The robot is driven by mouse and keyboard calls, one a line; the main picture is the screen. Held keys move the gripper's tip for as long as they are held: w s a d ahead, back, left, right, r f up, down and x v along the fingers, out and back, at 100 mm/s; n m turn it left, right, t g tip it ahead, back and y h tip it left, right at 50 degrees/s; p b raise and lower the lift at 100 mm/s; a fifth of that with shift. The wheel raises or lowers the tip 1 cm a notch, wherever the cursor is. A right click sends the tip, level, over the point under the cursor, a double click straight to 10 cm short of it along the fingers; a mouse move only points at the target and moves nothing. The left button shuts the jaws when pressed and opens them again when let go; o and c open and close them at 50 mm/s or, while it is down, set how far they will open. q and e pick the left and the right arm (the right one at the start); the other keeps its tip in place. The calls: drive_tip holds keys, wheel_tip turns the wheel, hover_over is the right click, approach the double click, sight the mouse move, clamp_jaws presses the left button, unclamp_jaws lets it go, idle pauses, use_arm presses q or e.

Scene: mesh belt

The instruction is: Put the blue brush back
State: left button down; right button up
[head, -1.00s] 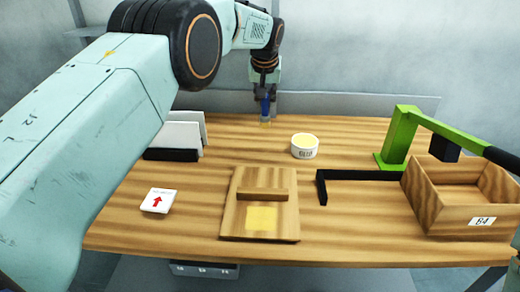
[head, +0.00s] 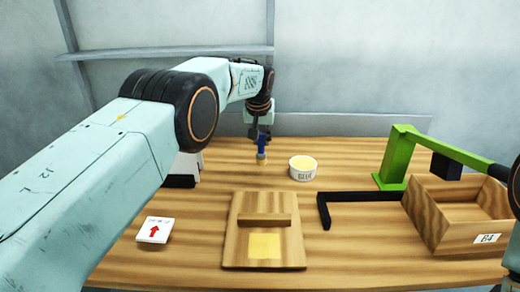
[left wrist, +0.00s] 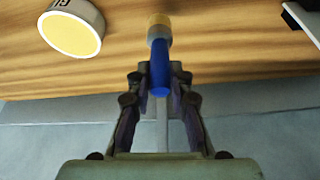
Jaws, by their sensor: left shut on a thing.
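The blue brush (head: 262,147), with a pale tip, hangs upright in my left gripper (head: 260,136) over the back of the table, left of the glue pot. Its pale tip points down; I cannot tell whether it touches the table. In the left wrist view the brush (left wrist: 159,68) sits between the two fingers of the gripper (left wrist: 160,84), which are shut on it. The white glue pot (head: 303,174) has a yellow top and also shows in the left wrist view (left wrist: 72,32).
A wooden board with a raised bar (head: 236,238) lies in front. A white arrow tile (head: 154,230) is at left. A black L-shaped bar (head: 350,197), a green stand (head: 398,155) and a wooden box (head: 427,213) are at right. My left arm partly hides a white-and-black item (head: 185,172).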

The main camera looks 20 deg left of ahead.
sight(260, 144)
use_arm(q)
wheel_tip(260, 144, down, 3)
drive_tip(key=shift+d+f, duration=0.1)
drive_tip(key=shift+f, duration=0.2)
drive_tip(key=shift+s+a+r, duration=0.1)
drive_tip(key=shift+s+a, duration=0.15)
drive_tip(key=shift+a, duration=0.15)
drive_tip(key=shift+w+d+f, duration=0.15)
drive_tip(key=shift+d+f, duration=0.05)
drive_tip(key=c, duration=1.4)
unclamp_jaws()
drive_tip(key=shift+w+d+f, duration=0.1)
drive_tip(key=shift+d, duration=0.05)
drive_tip(key=shift+c, duration=0.2)
drive_tip(key=shift+o, duration=1.2)
drive_tip(key=shift+a, duration=0.2)
drive_tip(key=shift+s+a, duration=0.1)
drive_tip(key=shift+s, duration=0.1)
